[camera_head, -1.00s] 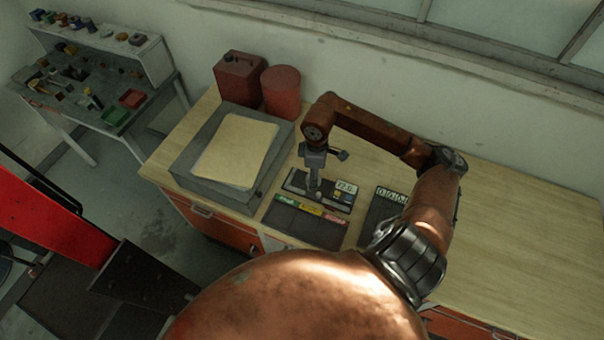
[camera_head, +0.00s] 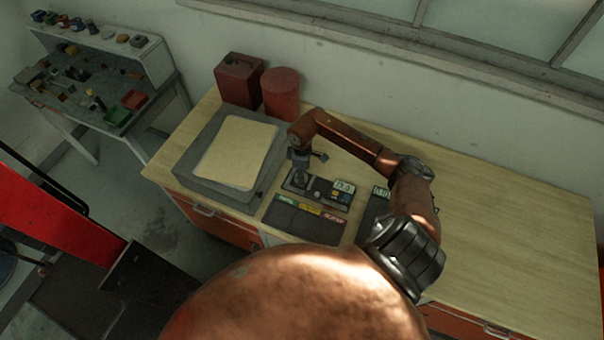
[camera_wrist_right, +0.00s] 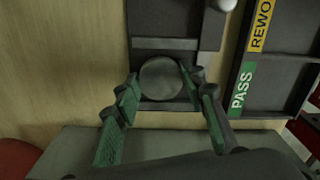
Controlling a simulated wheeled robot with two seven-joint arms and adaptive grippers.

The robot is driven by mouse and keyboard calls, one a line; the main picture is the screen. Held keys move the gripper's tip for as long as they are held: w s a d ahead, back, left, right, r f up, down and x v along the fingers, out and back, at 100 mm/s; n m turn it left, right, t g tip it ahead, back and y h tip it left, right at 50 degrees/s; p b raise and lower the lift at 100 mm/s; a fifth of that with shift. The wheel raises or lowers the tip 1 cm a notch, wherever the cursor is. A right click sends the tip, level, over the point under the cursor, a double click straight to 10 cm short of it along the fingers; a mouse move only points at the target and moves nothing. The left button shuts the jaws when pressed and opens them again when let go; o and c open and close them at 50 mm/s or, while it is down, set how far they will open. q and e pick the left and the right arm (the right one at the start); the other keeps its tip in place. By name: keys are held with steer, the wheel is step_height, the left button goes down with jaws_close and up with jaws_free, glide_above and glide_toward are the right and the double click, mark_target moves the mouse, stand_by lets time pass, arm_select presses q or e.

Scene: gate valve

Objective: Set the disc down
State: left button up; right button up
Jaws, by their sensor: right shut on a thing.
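The disc (camera_wrist_right: 160,79) is a round, dull grey piece in the right wrist view. My right gripper (camera_head: 298,181) is shut on it, with green-padded fingers at its left and right sides in the right wrist view (camera_wrist_right: 163,82). The disc is over the near end of a dark instrument (camera_wrist_right: 165,22). I cannot tell whether it touches the surface below. In the head view, the gripper points down at the left end of this instrument (camera_head: 322,194), and the disc is hidden or too small to make out. My left gripper is not in view.
A grey block with a pale top (camera_head: 238,153) stands left. Red containers (camera_head: 281,95) stand behind. The bench's right side (camera_head: 520,220) is clear.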

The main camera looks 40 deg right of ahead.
steer(key=shift+f, duration=0.15)
steer(key=o, duration=1.5)
steer(key=shift+c, duration=0.2)
step_height(320, 180, up, 12)
steer(key=b, duration=0.3)
steer(key=shift+r, duration=0.2)
